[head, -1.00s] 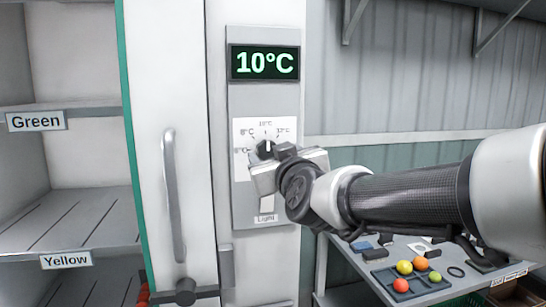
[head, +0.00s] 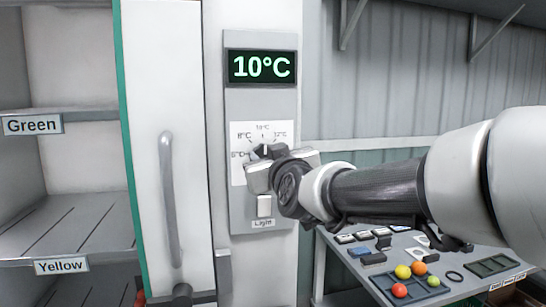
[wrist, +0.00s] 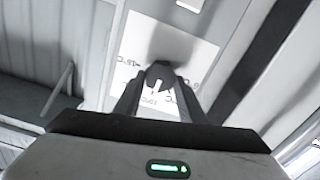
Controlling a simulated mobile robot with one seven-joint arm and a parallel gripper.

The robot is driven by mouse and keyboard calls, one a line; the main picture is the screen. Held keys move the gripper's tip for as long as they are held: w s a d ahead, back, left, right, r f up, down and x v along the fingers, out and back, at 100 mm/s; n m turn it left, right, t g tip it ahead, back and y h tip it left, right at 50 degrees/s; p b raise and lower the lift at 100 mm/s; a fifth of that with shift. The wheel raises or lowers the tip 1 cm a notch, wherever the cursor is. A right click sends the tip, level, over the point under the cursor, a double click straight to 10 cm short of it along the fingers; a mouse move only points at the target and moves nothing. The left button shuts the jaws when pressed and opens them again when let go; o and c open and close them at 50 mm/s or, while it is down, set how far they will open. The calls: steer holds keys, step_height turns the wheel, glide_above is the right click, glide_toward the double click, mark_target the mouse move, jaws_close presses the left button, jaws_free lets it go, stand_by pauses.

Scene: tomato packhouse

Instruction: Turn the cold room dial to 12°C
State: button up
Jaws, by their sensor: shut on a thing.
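The cold room dial (wrist: 160,78) is a dark round knob with a white pointer line, on a white scale plate (head: 246,170) marked in °C. In the head view my gripper (head: 266,155) is at the dial and hides most of it. In the wrist view my gripper (wrist: 160,92) has its two dark fingers on either side of the knob, shut on it. The pointer appears to be near the 10°C mark. The display (head: 262,67) above reads 10°C in green.
A light switch (head: 264,206) sits just below the dial on the same panel. A door with a long handle (head: 169,200) is at left, beside shelves labelled Green (head: 32,125) and Yellow (head: 62,266). A table (head: 345,275) with tomatoes stands at lower right, under my arm.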

steer(key=shift+f, duration=0.1)
steer(key=m+b, duration=0.2)
steer(key=shift+d+f+b, duration=0.1)
steer(key=shift+b, duration=0.2)
steer(key=shift+m+b, duration=1.2)
steer(key=shift+b, duration=0.05)
steer(key=shift+m+b, duration=1.5)
steer(key=shift+m, duration=0.5)
steer(key=o, duration=1)
steer(key=shift+o, duration=0.2)
steer(key=shift+r, duration=0.2)
